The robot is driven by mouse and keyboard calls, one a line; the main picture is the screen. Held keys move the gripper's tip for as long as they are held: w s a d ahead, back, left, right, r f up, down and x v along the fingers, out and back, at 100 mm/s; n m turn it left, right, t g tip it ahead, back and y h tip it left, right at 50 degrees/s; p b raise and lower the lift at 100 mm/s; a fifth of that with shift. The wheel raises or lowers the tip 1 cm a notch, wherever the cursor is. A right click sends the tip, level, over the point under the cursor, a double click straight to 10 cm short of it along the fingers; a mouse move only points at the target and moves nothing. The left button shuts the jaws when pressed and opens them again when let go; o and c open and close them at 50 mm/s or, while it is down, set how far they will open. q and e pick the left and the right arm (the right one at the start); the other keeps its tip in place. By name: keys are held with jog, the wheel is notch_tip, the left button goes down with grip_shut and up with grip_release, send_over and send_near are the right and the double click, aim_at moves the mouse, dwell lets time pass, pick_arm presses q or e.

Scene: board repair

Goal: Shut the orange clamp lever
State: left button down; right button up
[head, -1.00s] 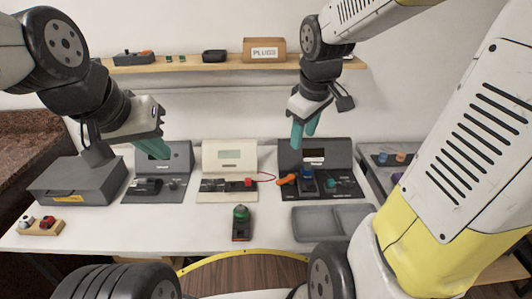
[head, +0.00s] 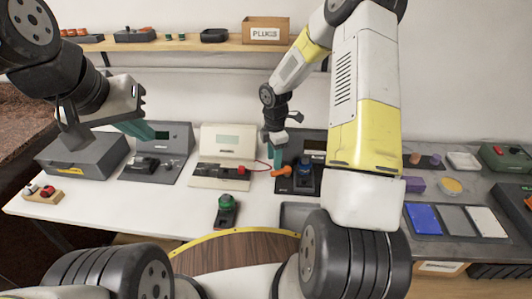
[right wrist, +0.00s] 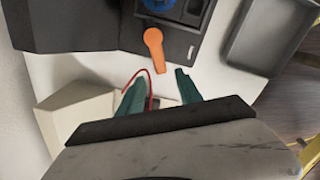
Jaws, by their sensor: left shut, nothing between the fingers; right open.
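The orange clamp lever (head: 282,171) sticks out to the left from the dark station (head: 313,148) at the right of the row. In the right wrist view the lever (right wrist: 154,48) points toward my fingers from the blue part (right wrist: 160,4) on the station. My right gripper (head: 277,160) is open, its teal fingers beside the lever's left end. In the right wrist view the open gripper (right wrist: 159,88) has its tips just short of the lever's free end, with nothing between them but a view of the red wire behind. My left gripper (head: 148,133) is shut and empty near the left grey station.
A cream station (head: 225,150) with a red wire (head: 262,165) stands left of the lever. A grey tray (head: 296,214) lies in front of the dark station, partly hidden by my right arm. A green-topped device (head: 226,210) stands on the white table.

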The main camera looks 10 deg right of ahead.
aim_at(274, 172)
notch_tip(274, 172, down, 5)
jog(key=shift+f, duration=0.2)
grip_shut()
